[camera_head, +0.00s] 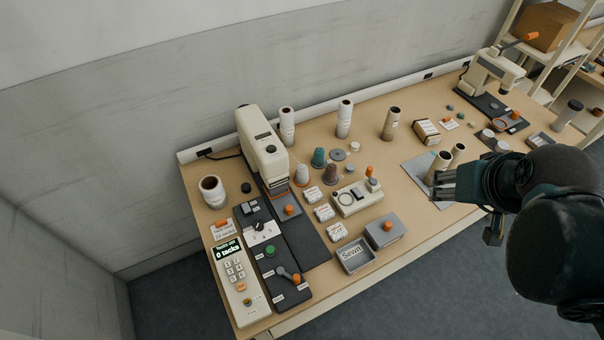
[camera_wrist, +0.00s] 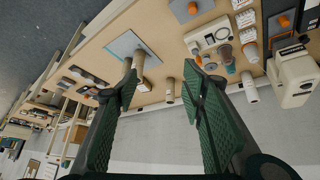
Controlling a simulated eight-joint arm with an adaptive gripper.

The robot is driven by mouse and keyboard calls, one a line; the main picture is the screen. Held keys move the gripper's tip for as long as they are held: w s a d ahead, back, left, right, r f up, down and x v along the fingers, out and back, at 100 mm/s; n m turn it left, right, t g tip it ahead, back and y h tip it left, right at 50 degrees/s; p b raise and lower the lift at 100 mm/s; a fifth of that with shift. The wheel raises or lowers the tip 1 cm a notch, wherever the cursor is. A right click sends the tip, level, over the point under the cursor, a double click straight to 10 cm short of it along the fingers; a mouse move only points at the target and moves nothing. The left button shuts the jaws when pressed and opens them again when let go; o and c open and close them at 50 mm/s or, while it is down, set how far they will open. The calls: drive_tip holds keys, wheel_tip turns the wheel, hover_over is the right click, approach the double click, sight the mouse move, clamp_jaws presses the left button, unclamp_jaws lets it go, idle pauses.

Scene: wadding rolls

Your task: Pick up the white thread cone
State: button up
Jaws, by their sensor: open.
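The white thread cone (camera_head: 302,174) stands upright on the table in the head view, beside a teal cone (camera_head: 318,158) and a mauve cone (camera_head: 330,173). My gripper (camera_head: 440,185) is at the table's right part, well to the right of the cones and close to two cardboard tubes on a grey-blue mat. In the wrist view my gripper (camera_wrist: 160,88) shows its two green fingers wide apart with nothing held between them.
A grey tray (camera_head: 355,257) lies at the front. Bare tabletop (camera_head: 385,165) lies between cones and mat.

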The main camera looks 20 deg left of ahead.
drive_tip(key=w+a+f+n+g+y, duration=0.1)
drive_tip(key=w+a+n, duration=0.3)
drive_tip(key=w+a, duration=0.35)
drive_tip(key=n+g+y, duration=0.3)
drive_tip(key=n+g, duration=0.3)
drive_tip(key=n, duration=0.6)
approach(302, 167)
drive_tip(key=x, duration=0.3)
drive_tip(key=shift+r+b, duration=0.15)
drive_tip(key=shift+b, duration=0.2)
drive_tip(key=shift+x, duration=1.3)
